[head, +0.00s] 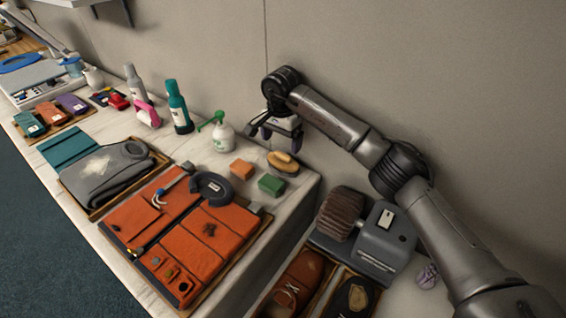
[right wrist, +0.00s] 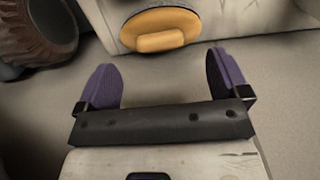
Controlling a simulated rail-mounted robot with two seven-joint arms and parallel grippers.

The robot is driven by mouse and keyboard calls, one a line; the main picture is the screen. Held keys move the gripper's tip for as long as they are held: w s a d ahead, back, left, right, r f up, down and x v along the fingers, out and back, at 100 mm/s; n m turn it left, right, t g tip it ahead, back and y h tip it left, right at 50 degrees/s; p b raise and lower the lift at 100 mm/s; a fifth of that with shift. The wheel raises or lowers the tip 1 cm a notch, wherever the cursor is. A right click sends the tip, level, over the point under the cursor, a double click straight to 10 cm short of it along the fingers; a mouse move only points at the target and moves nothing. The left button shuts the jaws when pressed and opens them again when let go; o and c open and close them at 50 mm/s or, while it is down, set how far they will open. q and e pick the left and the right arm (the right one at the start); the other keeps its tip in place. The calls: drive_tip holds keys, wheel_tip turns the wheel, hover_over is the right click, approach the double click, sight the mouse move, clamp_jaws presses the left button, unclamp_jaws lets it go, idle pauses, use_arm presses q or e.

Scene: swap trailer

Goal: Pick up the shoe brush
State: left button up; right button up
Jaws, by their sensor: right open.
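The shoe brush, an oval tan-orange piece with a raised grip on top (head: 284,161), appears to lie at the right back corner of the counter. It also shows at the top middle of the right wrist view (right wrist: 160,30). My right gripper (head: 274,135) is above the back of the counter near the wall, a little behind and left of the brush in the head view. In the right wrist view its purple fingers (right wrist: 165,80) are wide apart with nothing between them. The brush lies beyond the fingertips. My left gripper is not in view.
A green block (head: 271,185) and an orange block (head: 242,170) sit close to the brush. A green-topped spray bottle (head: 223,137) stands left of my gripper. An orange tool mat (head: 185,245) lies in front. A grey machine with a brown bristle roller (head: 340,210) is at right.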

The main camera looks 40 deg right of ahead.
sight(283, 154)
drive_tip(key=shift+d+f+p, duration=0.2)
drive_tip(key=shift+f+p, duration=0.55)
drive_tip(key=shift+f, duration=2.1)
drive_tip(key=c, duration=1)
drive_tip(key=shift+r, duration=0.1)
drive_tip(key=shift+c, duration=0.2)
